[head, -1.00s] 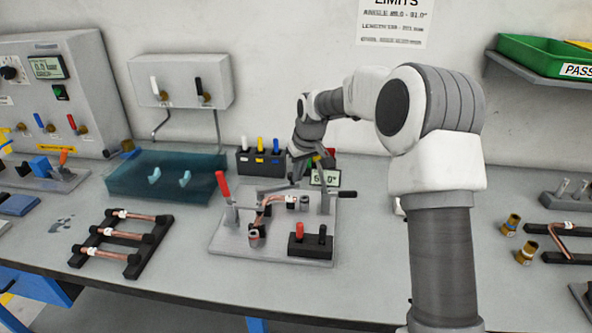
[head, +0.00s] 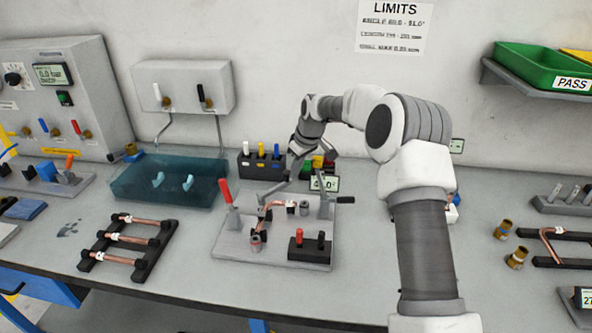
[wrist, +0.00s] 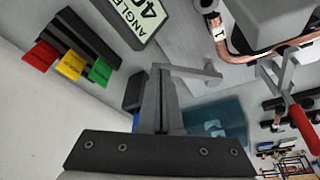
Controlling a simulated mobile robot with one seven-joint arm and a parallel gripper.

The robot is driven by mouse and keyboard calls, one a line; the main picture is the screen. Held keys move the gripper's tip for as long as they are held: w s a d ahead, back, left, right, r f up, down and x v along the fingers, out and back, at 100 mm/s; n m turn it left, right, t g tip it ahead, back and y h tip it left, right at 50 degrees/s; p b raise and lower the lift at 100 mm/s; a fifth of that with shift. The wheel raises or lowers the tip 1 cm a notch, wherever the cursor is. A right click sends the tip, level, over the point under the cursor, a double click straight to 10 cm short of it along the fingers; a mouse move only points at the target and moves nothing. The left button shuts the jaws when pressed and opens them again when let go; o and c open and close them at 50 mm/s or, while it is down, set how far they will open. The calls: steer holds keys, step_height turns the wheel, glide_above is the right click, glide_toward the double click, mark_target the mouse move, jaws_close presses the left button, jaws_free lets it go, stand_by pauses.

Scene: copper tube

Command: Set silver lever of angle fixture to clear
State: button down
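The angle fixture is a grey plate (head: 232,245) in the middle of the bench. A bent copper tube (head: 266,209) with a white tag lies in it, also seen in the wrist view (wrist: 232,45). A thin silver lever (head: 273,188) is at the plate's rear left; in the wrist view a silver bar (wrist: 190,72) lies just past my fingertips. My gripper (head: 291,177) is at the fixture's back edge. In the wrist view its fingers (wrist: 163,75) look together; contact with the bar is unclear. A red-handled clamp (head: 226,192) stands upright at left; a black-handled one (head: 343,200) points right.
An angle display (head: 324,184) stands behind the fixture, near red, yellow and green blocks (wrist: 72,65). A holder with coloured handles (head: 260,165) is behind left. A teal tray (head: 137,192) and a tube rack (head: 145,262) are left. Brass fittings (head: 515,258) lie right.

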steer(key=shift+r, duration=0.1)
steer(key=v, duration=1.7)
steer(key=shift+s+d+r, duration=0.1)
steer(key=shift+s+r, duration=0.05)
steer(key=shift+s, duration=0.05)
steer(key=s+d+r+m+t+h, duration=0.15)
steer(key=s+r, duration=0.25)
steer(key=s, duration=0.6)
steer(key=s+d+r+m+h, duration=0.15)
steer(key=s+r, duration=0.25)
steer(key=s, duration=0.5)
steer(key=s+d+f+m, duration=0.1)
steer(key=s+f+m, duration=0.1)
steer(key=s, duration=0.8)
steer(key=s+d+f+m+t, duration=0.1)
steer(key=s+d+f+m, duration=0.1)
steer(key=s, duration=0.9)
step_height(320, 180, down, 2)
steer(key=shift+f+m+y, duration=0.1)
steer(key=shift+m+y, duration=0.2)
steer(key=shift+m, duration=0.5)
steer(key=shift+d+t, duration=0.1)
steer(key=shift+t, duration=0.15)
